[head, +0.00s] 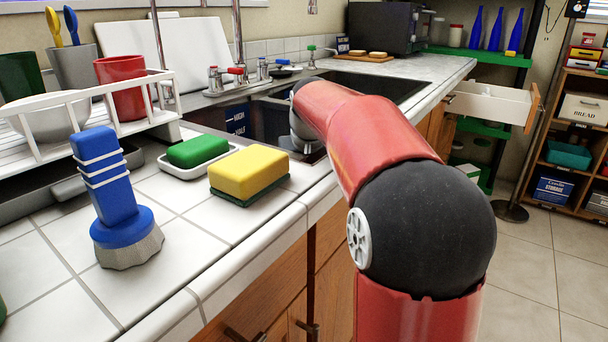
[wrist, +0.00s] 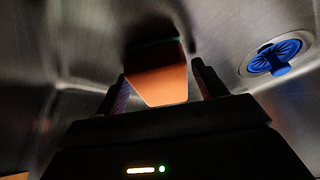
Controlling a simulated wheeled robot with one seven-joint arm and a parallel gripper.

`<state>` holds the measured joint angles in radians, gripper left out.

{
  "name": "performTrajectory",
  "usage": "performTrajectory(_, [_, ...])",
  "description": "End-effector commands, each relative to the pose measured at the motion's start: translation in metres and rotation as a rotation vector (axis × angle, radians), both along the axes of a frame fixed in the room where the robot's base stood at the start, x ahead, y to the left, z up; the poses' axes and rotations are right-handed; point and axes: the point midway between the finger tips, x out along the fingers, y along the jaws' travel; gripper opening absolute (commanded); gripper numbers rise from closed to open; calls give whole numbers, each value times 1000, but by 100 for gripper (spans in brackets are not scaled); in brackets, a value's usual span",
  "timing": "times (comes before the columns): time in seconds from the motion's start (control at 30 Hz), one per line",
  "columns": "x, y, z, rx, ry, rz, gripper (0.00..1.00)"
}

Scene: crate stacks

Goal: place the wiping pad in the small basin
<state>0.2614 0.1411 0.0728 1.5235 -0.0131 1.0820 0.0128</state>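An orange pad (wrist: 157,78) with a dark far edge shows in the wrist view. My gripper is inside a steel basin (wrist: 60,45), close to the metal surface; whether the pad touches that surface is unclear. A blue drain strainer (wrist: 275,57) lies to the right. In the head view my arm reaches into the sink (head: 264,118), and my own arm hides the gripper and pad.
On the counter stand a yellow sponge (head: 248,171), a green sponge (head: 197,151) on a white dish and a blue-handled brush (head: 107,185). A white dish rack (head: 85,105) is at left. Taps (head: 237,78) rise behind the sink. An open drawer (head: 490,101) juts out.

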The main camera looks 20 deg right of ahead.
Motion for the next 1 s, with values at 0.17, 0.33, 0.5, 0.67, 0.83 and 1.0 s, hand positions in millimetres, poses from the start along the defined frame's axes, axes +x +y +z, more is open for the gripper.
performTrajectory(0.17, [0,0,0,0,0,0,76])
performTrajectory(0.33, [0,0,3,0,-1,0,76])
performTrajectory(0.5, [-6,1,22,-1,-3,0,76])
performTrajectory(0.67, [-19,4,54,-1,-5,0,76])
performTrajectory(0.83, [-33,7,86,-1,-3,1,76])
performTrajectory(1.0, [-42,8,107,0,-2,0,76])
